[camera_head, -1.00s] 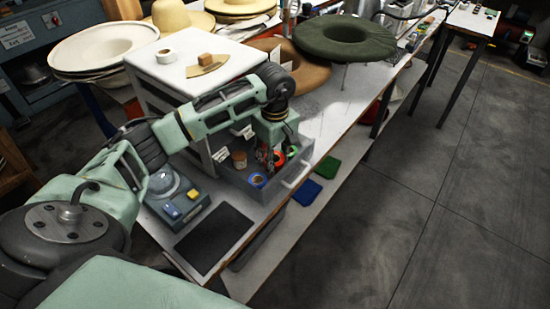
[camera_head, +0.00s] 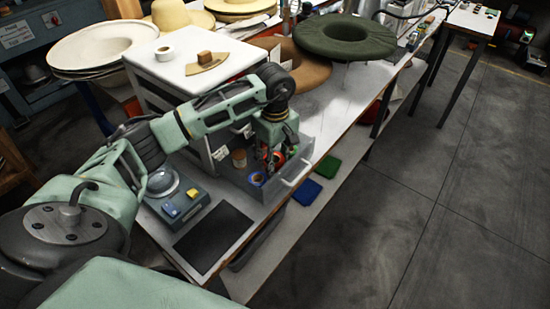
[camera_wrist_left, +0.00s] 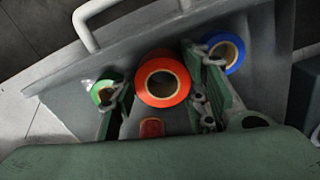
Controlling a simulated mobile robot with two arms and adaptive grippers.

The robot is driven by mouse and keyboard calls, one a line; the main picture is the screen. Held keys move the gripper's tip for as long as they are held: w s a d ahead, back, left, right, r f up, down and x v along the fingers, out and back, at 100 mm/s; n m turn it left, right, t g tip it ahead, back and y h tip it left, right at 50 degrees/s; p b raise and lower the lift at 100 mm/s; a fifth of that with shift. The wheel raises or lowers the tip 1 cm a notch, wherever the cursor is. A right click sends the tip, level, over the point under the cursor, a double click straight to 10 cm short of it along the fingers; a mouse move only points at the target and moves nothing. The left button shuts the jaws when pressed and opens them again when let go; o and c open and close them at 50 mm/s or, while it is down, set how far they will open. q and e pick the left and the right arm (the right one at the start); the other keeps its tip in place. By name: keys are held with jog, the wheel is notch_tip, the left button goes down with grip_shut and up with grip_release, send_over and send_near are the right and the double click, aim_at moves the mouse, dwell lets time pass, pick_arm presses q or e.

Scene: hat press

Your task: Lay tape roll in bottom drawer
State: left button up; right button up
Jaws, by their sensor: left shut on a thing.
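The grey bottom drawer (camera_head: 282,188) of the white cabinet is pulled open. My left gripper (camera_head: 272,159) points down into it. In the left wrist view, a red-orange tape roll (camera_wrist_left: 163,80) lies between its two fingers, which are shut on it. A blue tape roll (camera_wrist_left: 228,53) is just outside one finger and a green tape roll (camera_wrist_left: 104,93) outside the other. Whether the held roll touches the drawer floor cannot be told. A white tape roll (camera_head: 165,54) lies on the cabinet top. My right gripper is not in view.
The drawer handle (camera_head: 298,173) sticks out in front. A grey button box (camera_head: 180,208) and a black mat (camera_head: 214,238) lie on the bench at left. Felt and straw hats stand behind.

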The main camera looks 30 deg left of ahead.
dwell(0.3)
pick_arm(q)
jog(key=o, duration=1.2)
jog(key=shift+r, duration=0.1)
jog(key=shift+r+p, duration=1)
jog(key=shift+r, duration=0.55)
jog(key=shift+r+p, duration=1.55)
jog(key=shift+r, duration=1.15)
jog(key=shift+s+d+f, duration=0.1)
jog(key=shift+f, duration=0.05)
